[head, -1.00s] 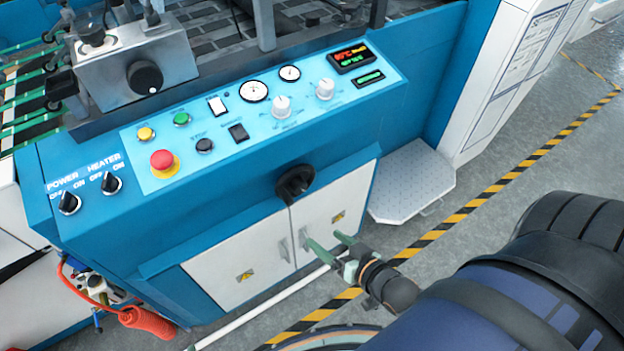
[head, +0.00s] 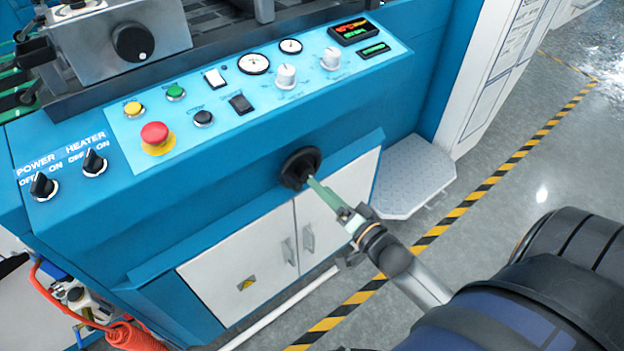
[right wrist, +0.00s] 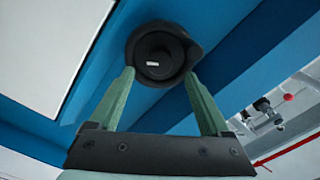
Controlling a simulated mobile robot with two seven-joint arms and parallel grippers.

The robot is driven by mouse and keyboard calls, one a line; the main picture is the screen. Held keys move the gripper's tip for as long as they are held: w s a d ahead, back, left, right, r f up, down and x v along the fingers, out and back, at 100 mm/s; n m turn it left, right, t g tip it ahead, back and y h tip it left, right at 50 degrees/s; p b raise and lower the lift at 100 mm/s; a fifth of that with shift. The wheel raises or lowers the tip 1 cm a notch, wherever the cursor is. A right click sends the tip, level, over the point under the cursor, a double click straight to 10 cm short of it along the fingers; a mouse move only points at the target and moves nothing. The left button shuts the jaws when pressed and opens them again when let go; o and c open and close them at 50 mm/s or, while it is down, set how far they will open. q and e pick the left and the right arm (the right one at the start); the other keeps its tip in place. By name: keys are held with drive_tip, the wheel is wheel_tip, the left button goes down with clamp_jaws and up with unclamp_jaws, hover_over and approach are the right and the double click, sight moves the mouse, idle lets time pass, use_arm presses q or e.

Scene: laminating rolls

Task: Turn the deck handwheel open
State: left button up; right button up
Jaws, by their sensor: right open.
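The black handwheel (head: 299,168) is a round knob on the blue front panel, above the white cabinet doors. It also shows in the right wrist view (right wrist: 160,55), near the top centre. My right gripper (head: 311,181) is open, with its green fingers pointing at the handwheel. In the right wrist view its two fingertips (right wrist: 160,74) are spread to either side of the handwheel's lower part. I cannot tell whether they touch it. My left gripper is not in view.
The blue console (head: 60,205) carries a red emergency button (head: 154,134), dials and switches above the handwheel. White cabinet doors (head: 240,265) lie below it. A grey step plate (head: 415,178) is to the right. A red coiled hose (head: 135,337) hangs at lower left.

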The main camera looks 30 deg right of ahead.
sight(308, 175)
drive_tip(key=shift+w+a+b, duration=0.15)
drive_tip(key=shift+w, duration=1.1)
drive_tip(key=shift+w+a+b, duration=0.1)
drive_tip(key=shift+w+b, duration=0.05)
drive_tip(key=shift+w, duration=1.1)
drive_tip(key=shift+c, duration=0.3)
clamp_jaws()
